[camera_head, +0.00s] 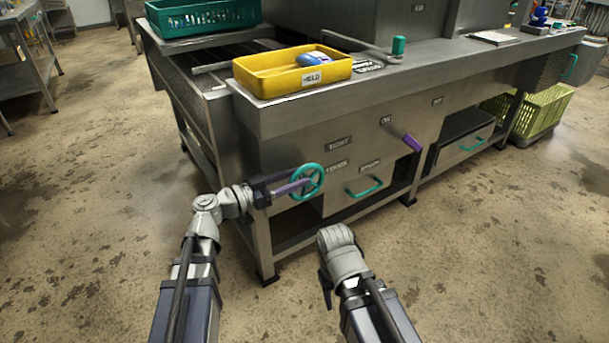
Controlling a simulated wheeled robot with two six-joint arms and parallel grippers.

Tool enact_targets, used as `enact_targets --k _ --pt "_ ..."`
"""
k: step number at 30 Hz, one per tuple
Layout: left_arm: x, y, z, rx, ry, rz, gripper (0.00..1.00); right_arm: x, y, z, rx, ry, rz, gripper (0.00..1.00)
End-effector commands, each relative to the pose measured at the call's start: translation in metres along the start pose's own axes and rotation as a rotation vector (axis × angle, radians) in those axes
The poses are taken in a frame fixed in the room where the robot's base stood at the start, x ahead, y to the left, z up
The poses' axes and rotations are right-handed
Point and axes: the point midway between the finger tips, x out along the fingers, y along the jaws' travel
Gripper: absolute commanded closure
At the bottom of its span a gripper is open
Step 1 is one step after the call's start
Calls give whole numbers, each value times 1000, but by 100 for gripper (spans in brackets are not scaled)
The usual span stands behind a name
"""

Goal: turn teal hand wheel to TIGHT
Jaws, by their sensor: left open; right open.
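The teal hand wheel (309,181) is on the front panel of the steel cabinet, at the panel's lower left. Labels surround it, with TIGHT (340,142) above. My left gripper (303,182) is open at the wheel, its purplish fingers reaching to the rim and overlapping it in view. I cannot tell whether they touch it. My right gripper (325,289) is low in front of the cabinet, apart from it and mostly hidden by its own wrist. No object shows in it.
A teal drawer handle (364,188) and a purple lever (412,143) are right of the wheel. A yellow HELD tray (263,84) stands on the ledge above. A teal crate (205,26) is behind it. The floor in front is clear.

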Motion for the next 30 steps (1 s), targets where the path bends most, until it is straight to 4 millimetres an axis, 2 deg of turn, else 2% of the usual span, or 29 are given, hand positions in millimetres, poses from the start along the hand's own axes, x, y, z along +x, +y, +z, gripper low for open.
enact_targets --k 1,6,18,30 --pt "9 0 0 0 0 3 51 0 0 0 0 0 0 50" --pt "26 0 0 0 0 1 51 0 0 0 0 0 0 50" --pt "31 0 0 -1 0 0 51 0 0 0 0 0 0 50" --pt "31 0 0 0 -1 0 96 0 0 0 0 0 0 50"
